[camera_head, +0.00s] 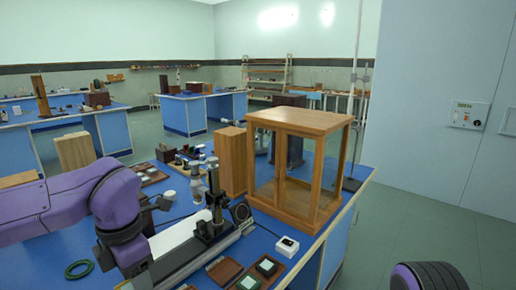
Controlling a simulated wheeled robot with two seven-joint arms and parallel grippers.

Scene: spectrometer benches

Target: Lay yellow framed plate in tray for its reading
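I cannot make out a yellow framed plate in this view. My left arm comes in from the left over the bench. My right gripper is out of view; only purple arm shows at bottom right.
A glazed wooden case (303,210) and a wooden block (231,160) stand at the bench's back right. A dark instrument on a rail (208,228) stands mid-bench. A white switch box (287,246) and green ring (79,269) lie nearby. Floor is clear at right.

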